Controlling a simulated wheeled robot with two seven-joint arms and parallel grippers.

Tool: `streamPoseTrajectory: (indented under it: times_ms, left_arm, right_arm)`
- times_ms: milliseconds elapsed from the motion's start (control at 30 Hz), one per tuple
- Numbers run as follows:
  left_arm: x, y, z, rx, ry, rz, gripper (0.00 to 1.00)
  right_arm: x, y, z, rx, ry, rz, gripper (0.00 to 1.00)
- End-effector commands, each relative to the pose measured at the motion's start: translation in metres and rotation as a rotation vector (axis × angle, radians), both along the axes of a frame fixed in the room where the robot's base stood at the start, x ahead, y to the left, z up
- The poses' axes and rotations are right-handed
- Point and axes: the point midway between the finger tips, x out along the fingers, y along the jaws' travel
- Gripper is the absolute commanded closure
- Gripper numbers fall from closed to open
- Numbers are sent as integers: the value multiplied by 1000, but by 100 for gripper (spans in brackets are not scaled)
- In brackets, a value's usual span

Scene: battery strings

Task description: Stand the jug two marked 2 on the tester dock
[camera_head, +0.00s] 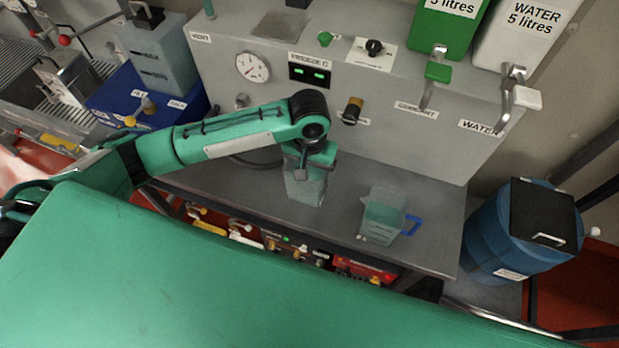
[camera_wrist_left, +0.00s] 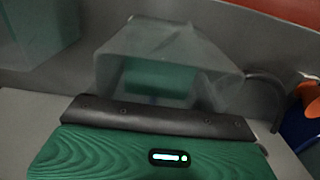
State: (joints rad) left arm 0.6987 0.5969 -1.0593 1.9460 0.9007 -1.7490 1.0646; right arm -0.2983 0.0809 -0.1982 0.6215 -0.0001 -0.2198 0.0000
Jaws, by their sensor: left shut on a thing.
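My left gripper (camera_head: 306,168) is shut on a clear jug (camera_head: 306,188) at the middle of the grey bench. The jug hangs under the gripper or rests on the bench; I cannot tell which. In the left wrist view the clear jug (camera_wrist_left: 165,50) is just beyond the dark finger edge, with green showing through it. I cannot read a 2 on either jug, nor pick out the tester dock. My right gripper is not in view.
Behind the bench stands a grey panel (camera_head: 220,70) with a gauge (camera_head: 253,67), a green display and coolant and water taps (camera_head: 435,75). A blue barrel (camera_head: 505,230) stands at the right. Bare bench (camera_head: 430,250) lies right of the second jug.

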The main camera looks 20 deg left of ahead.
Motion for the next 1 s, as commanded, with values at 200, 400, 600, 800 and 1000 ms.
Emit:
streamPoseTrajectory:
  times_ms: [200,400,600,800,1000]
  left_arm:
    - [0,0,-18,-1,0,1,59]
    - [0,0,-46,0,1,1,59]
    - [0,-1,-59,-2,-3,-1,59]
    - [1,0,-59,-2,-3,0,59]
    - [0,0,-62,-1,-1,0,1]
  right_arm:
    - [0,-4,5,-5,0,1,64]
    - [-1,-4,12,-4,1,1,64]
    - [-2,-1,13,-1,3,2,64]
    - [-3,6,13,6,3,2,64]
    - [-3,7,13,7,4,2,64]
